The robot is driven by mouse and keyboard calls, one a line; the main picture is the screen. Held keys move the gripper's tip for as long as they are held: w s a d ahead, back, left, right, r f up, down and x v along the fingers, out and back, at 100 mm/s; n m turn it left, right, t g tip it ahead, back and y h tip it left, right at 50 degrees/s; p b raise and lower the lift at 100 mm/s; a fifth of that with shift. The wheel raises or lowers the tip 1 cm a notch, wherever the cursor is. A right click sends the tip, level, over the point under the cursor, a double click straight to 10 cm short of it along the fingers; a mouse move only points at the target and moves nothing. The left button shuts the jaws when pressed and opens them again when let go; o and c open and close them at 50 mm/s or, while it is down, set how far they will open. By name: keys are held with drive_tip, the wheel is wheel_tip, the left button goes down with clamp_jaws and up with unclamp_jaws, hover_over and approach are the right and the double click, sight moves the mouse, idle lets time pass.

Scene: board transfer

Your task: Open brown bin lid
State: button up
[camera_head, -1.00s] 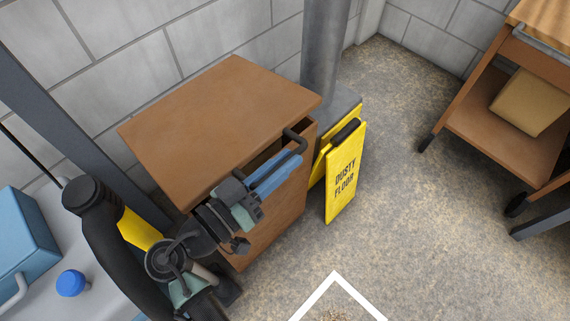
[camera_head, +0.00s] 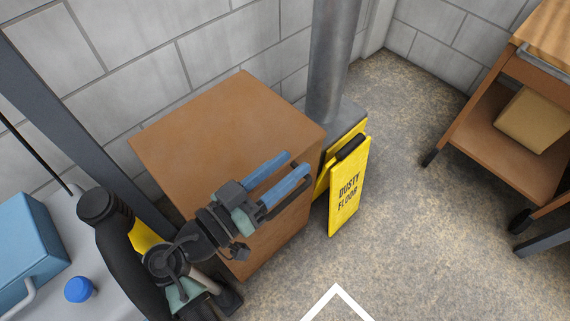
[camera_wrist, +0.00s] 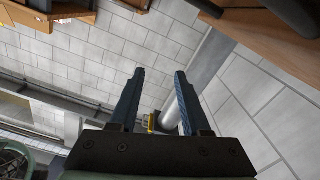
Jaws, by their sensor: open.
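The brown bin (camera_head: 290,215) stands against the block wall in the head view. Its flat brown lid (camera_head: 225,120) lies down on the box, with no gap showing along the front. My gripper (camera_head: 297,166) is open, its two blue fingers apart and empty in front of the lid's front right edge. The lid's black handle is mostly hidden behind the fingers. In the wrist view my open gripper (camera_wrist: 160,72) has nothing between its fingers. A brown surface with a dark bar shows at that view's upper right; I cannot tell whether it is the bin.
A yellow "dusty floor" sign (camera_head: 349,188) stands close to the bin's right side, in front of a grey column (camera_head: 332,60). A wooden cart (camera_head: 500,150) holding a box is at the right. The floor between is clear.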

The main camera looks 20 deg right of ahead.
drive_tip(key=p+v, duration=0.1)
drive_tip(key=v, duration=0.6)
drive_tip(key=shift+a, duration=0.2)
drive_tip(key=shift+s, duration=0.2)
